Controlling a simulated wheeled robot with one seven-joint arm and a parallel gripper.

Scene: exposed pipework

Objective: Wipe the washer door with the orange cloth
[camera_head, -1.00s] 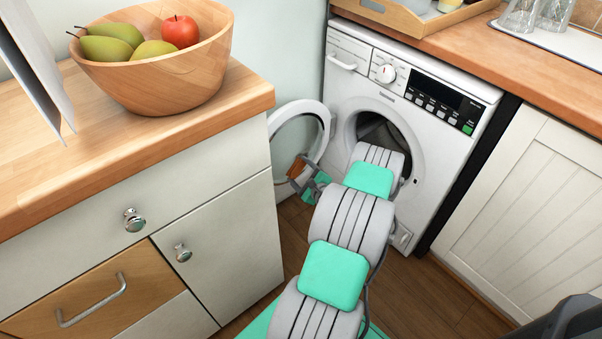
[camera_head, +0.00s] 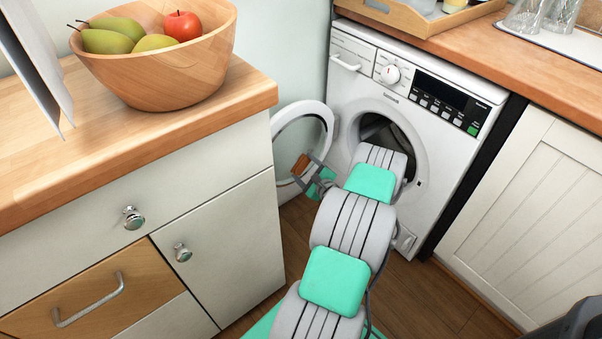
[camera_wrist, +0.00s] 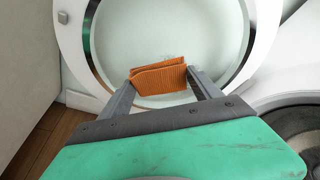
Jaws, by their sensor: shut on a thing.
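The washer door (camera_head: 314,122) hangs open to the left of the washer (camera_head: 345,95), beside the cabinet corner. In the wrist view the door (camera_wrist: 76,45) fills the upper middle, with its pale round glass inside a silver and white ring. My gripper (camera_head: 304,166) is at the door's lower part, its fingers pointing toward the glass. It is shut on the folded orange cloth (camera_wrist: 158,80), which lies in front of the lower glass. I cannot tell whether the cloth touches the glass. In the head view the cloth (camera_head: 300,165) shows as a small brown-orange patch.
The cabinet (camera_head: 215,215) stands close on the left, with a fruit bowl (camera_head: 165,75) on its top. The washer's drum opening (camera_head: 378,135) is behind my arm. A wooden tray (camera_head: 400,20) and glasses (camera_head: 545,15) stand on the worktop. Bare floor (camera_head: 420,290) shows at lower right.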

